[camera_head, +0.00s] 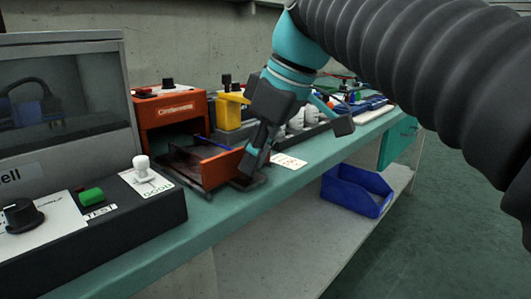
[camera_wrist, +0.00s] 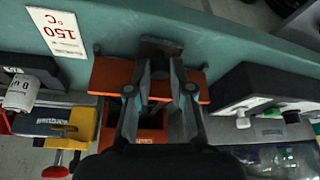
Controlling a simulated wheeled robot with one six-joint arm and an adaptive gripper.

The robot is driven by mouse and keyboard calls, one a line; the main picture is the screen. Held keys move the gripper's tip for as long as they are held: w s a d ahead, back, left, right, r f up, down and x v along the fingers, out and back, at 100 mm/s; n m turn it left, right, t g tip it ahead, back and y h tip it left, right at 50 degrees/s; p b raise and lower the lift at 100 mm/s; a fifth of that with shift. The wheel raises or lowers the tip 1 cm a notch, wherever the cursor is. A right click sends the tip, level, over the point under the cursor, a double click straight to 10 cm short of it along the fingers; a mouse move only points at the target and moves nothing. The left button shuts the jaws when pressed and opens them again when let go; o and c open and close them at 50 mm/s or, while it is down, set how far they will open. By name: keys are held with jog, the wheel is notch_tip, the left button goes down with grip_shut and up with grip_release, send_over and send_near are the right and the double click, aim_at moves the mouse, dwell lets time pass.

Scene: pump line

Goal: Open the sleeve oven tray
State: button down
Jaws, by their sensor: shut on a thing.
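The sleeve oven (camera_head: 173,122) is an orange box with a black knob on top, standing on the teal bench. Its tray (camera_head: 208,167) is slid out toward the bench's front edge, with its dark inside showing behind the orange front panel. My gripper (camera_head: 252,172) reaches down at the tray's front and is shut on the tray's handle. In the wrist view, my gripper (camera_wrist: 160,65) has its fingers on the dark handle (camera_wrist: 160,46), in front of the orange tray front (camera_wrist: 110,77). The fingers hide part of the handle and panel.
A windowed tester box (camera_head: 66,95) with a switch panel (camera_head: 140,205) stands left of the tray. A yellow device (camera_head: 229,113) stands to the right. A white "150 °C" card (camera_wrist: 57,33) lies on the bench. A blue bin (camera_head: 357,190) sits on the lower shelf.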

jog(key=c, duration=1)
grip_release()
jog(key=shift+r, duration=0.1)
jog(key=v, duration=1.1)
jog(key=shift+d+r, duration=0.2)
jog(key=shift+r, duration=0.15)
jog(key=s+d+f+m+t+h+p, duration=0.1)
jog(key=s+d+f+m+p, duration=0.1)
jog(key=f, duration=0.7)
jog(key=s+d+f+m+t+h+p, duration=0.1)
jog(key=s+d+f+m+p, duration=0.2)
jog(key=d+f+m, duration=0.4)
jog(key=s+d+f+m+t+h+p, duration=0.2)
jog(key=d+f+m, duration=0.3)
jog(key=f, duration=0.7)
jog(key=shift+s+d+f+p, duration=0.2)
jog(key=shift+s+d, duration=0.2)
jog(key=shift+d, duration=0.3)
jog(key=shift+s+d+f+p, duration=0.2)
jog(key=shift+s+d, duration=0.2)
jog(key=shift+d, duration=0.3)
